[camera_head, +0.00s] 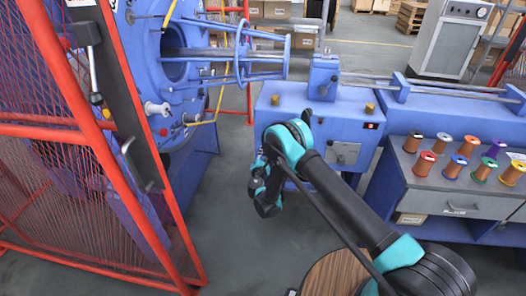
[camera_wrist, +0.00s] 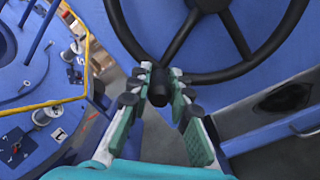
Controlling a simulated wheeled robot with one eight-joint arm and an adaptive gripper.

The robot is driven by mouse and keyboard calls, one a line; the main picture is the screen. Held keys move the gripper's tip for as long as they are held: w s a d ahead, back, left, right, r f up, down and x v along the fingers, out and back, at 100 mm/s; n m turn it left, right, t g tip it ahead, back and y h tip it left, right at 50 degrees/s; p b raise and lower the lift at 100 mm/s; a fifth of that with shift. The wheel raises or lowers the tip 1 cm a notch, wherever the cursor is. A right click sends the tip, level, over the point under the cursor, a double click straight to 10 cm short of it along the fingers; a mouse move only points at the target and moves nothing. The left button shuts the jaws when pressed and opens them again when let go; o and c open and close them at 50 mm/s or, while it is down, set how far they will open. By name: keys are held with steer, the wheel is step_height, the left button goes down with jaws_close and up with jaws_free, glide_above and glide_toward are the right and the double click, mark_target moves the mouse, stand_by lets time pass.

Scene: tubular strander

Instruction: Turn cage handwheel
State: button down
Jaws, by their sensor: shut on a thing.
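The cage handwheel (camera_wrist: 215,76) is black with spokes and fills the top of the wrist view, in front of a blue housing. A dark handle (camera_wrist: 158,92) sits at its lower left rim. My gripper (camera_wrist: 163,84) has its grey and green fingers on both sides of this handle and is shut on it. In the head view my gripper (camera_head: 262,190) is beside the blue machine housing, partly behind my own arm. The handwheel cannot be made out there.
A red mesh guard (camera_head: 85,140) stands at the left, by the blue strander drum with its bobbins. A bench (camera_head: 440,200) with several coloured spools stands at the right. Blue housing (camera_head: 325,120) lies behind my arm. Grey floor shows below.

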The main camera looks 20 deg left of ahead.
steer(key=c, duration=1.4)
jaws_free()
step_height(320, 180, up, 10)
steer(key=shift+c, duration=0.3)
